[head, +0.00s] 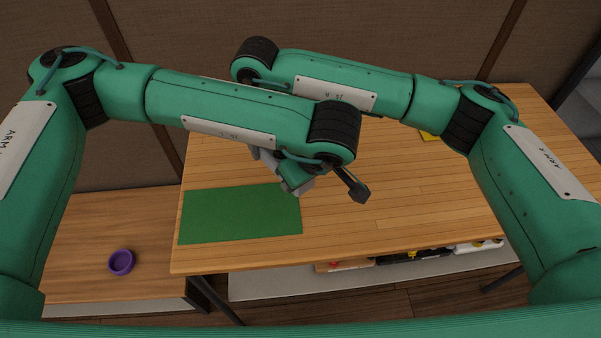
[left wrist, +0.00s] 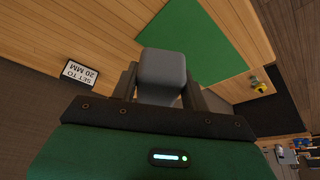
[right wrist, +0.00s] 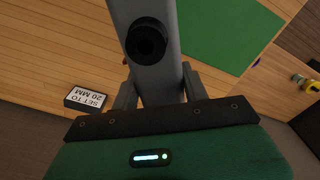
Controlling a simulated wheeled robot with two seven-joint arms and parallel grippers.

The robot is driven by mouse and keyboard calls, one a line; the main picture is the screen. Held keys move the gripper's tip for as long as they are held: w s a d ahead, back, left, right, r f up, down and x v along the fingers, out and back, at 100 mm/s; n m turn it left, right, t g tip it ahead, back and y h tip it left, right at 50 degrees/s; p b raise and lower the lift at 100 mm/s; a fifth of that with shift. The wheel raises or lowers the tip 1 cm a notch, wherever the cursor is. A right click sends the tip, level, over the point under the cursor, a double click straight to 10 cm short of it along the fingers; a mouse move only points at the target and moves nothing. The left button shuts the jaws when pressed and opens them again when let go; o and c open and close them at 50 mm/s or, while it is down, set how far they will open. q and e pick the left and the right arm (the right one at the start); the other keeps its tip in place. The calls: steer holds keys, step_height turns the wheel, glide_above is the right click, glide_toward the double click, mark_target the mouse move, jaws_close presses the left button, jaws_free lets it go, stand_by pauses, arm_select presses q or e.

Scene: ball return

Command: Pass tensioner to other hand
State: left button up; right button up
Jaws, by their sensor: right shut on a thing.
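The tensioner shows in the right wrist view as a long grey bar (right wrist: 160,80) with a round black knob, standing between the fingers of my right gripper (right wrist: 157,72). The right gripper is shut on it. In the left wrist view a grey block-shaped end (left wrist: 162,70), seemingly of the same tensioner, lies between the fingers of my left gripper (left wrist: 160,82); I cannot tell whether they press on it. In the head view both hands are close together above the table, largely hidden behind my left forearm. A dark square-ended stub (head: 357,189) sticks out below it.
The wooden table (head: 400,200) carries a green mat (head: 240,213) at its left front. A "SET TO 20 MM" sign (right wrist: 86,97) stands on it. A purple ring (head: 121,262) lies on the lower surface (head: 80,225) at left. Several items sit beneath the table.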

steer(key=o, duration=1)
